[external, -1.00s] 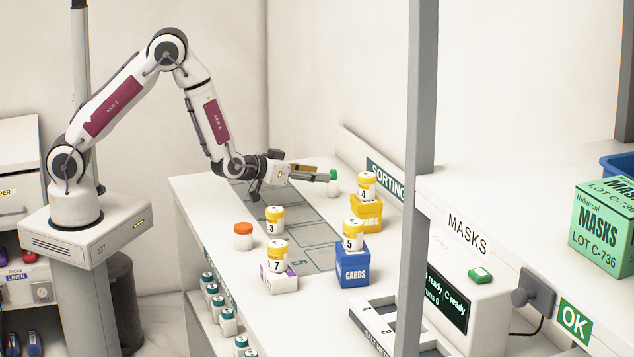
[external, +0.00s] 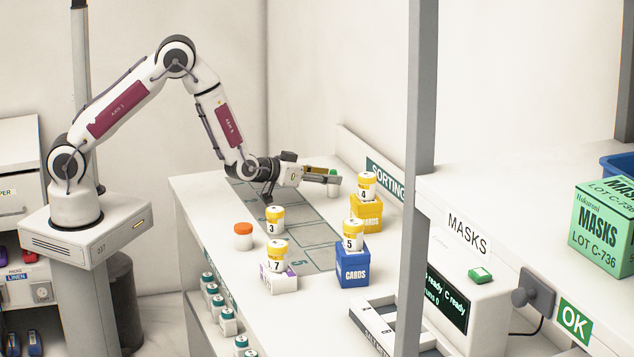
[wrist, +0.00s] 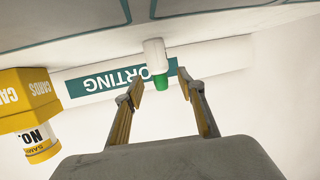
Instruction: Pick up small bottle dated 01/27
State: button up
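A small white bottle with a green cap (external: 334,190) stands upright at the far end of the counter, partly hidden behind my gripper's fingers. It also shows in the wrist view (wrist: 154,52), where the picture is upside down. No date can be read on it. My gripper (external: 326,175) is level and points at this bottle. In the wrist view my gripper (wrist: 160,84) is open, its two fingers apart and nothing between them. The bottle appears just beyond the fingertips, roughly in line with the gap. I cannot tell whether any finger touches it.
A yellow box (external: 366,218) bears a yellow-capped bottle numbered 4 (external: 366,186), near the green-capped one. A blue box (external: 352,270) bears bottle 5 (external: 352,235). Bottle 3 (external: 275,219), an orange-capped bottle (external: 243,236) and bottle 7 (external: 277,256) stand nearer. The SORTING sign (wrist: 118,73) lies behind.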

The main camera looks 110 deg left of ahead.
jog(key=shift+x, duration=1.3)
grip_shut()
